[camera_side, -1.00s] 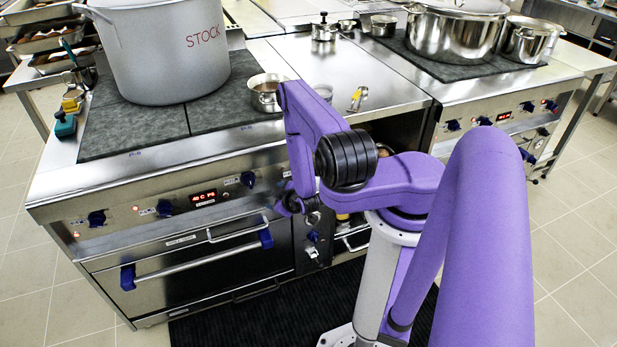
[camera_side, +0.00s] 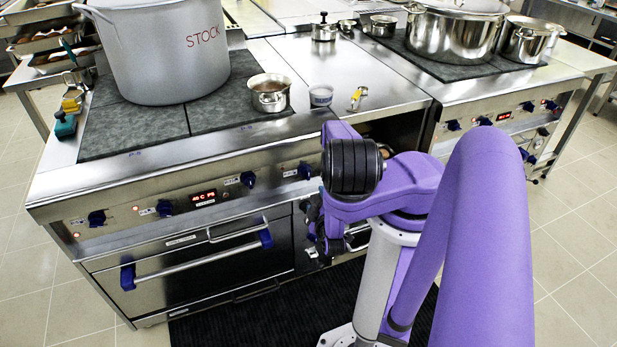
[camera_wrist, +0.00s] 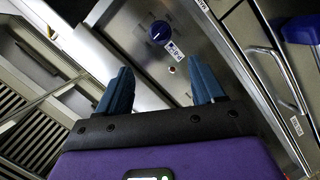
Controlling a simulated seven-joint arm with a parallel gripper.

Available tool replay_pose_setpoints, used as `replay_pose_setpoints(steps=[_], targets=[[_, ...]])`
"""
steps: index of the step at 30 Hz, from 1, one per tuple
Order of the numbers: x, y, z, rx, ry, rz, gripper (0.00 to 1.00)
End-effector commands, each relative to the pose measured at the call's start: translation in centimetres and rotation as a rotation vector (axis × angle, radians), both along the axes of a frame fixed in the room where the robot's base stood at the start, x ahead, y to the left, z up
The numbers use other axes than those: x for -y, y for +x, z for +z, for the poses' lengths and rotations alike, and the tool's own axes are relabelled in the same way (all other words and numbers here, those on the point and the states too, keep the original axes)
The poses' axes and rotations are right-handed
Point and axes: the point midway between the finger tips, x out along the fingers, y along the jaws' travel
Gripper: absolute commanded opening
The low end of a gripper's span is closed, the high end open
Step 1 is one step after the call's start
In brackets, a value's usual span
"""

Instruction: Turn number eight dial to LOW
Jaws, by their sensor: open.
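A blue dial (camera_wrist: 160,31) sits on a steel panel in the wrist view, ahead of my gripper (camera_wrist: 160,68). A small red light is on the panel near the label. My gripper's two blue fingers are apart, empty and short of the dial. In the side view, blue dials line the left stove's front, including one toward its right end (camera_side: 305,170). My gripper in the side view is mostly hidden behind my wrist, low before the stove.
The oven handle (camera_side: 200,262) with blue ends juts from the left stove's front. A large STOCK pot (camera_side: 160,50), a small pot (camera_side: 269,94) and a small bowl (camera_side: 321,95) stand on top. A dark mat (camera_side: 255,320) lies on the floor.

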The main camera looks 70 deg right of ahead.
Motion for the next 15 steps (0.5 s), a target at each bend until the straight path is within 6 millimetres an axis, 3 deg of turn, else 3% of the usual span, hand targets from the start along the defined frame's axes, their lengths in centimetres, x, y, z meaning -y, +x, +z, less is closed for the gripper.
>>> replay_pose_setpoints(steps=[15], targets=[[3.3,2.1,-0.8,0.001,0.0,0.001,0.68]])
